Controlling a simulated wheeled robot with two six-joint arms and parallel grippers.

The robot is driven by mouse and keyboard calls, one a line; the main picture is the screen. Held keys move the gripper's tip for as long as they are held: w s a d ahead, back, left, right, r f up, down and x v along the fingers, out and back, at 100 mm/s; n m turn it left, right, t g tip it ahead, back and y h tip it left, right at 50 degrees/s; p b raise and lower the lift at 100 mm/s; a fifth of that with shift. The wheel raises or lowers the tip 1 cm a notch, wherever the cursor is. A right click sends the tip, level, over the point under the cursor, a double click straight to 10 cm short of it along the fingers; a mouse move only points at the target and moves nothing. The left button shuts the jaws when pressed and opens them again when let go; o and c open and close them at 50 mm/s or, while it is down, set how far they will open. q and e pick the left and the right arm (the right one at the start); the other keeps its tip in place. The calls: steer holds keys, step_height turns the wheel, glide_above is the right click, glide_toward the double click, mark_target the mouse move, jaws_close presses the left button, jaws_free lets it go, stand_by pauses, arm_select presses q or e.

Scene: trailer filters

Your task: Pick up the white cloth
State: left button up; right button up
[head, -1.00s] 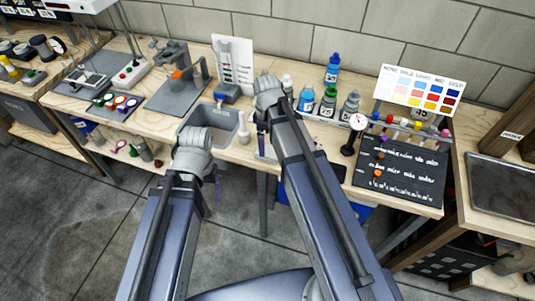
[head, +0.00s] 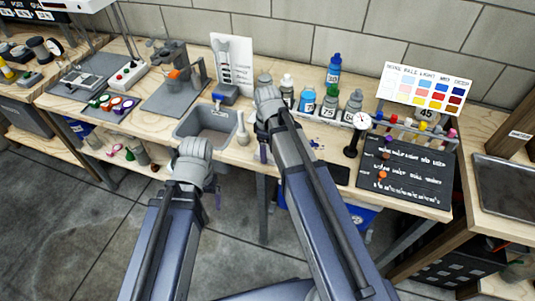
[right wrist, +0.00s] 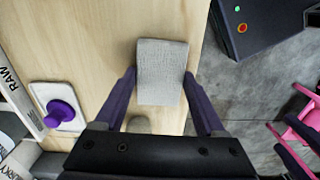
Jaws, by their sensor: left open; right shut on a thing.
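The white cloth (right wrist: 163,72) shows in the right wrist view as a small, pale grey-white, woven rectangle. It sits between the two purple fingers of my right gripper (right wrist: 163,95), which is shut on it. The wooden bench top shows behind the cloth; I cannot tell how far apart they are. In the head view my right gripper (head: 263,152) is at the bench's front edge, right of the sink, mostly hidden by its own wrist, and the cloth is not clearly visible there. My left gripper (head: 217,196) is open and empty, in front of the bench below the sink.
The grey sink (head: 190,133) is set in the bench. Bottles (head: 307,99) stand behind my right wrist. A dial gauge (head: 361,121) and a black board (head: 408,178) are to the right. In the right wrist view a purple knob (right wrist: 60,114) is at left.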

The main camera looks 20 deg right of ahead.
steer(key=c, duration=0.7)
steer(key=shift+r, duration=0.15)
steer(key=shift+c, duration=0.2)
step_height(320, 180, up, 10)
steer(key=p, duration=1)
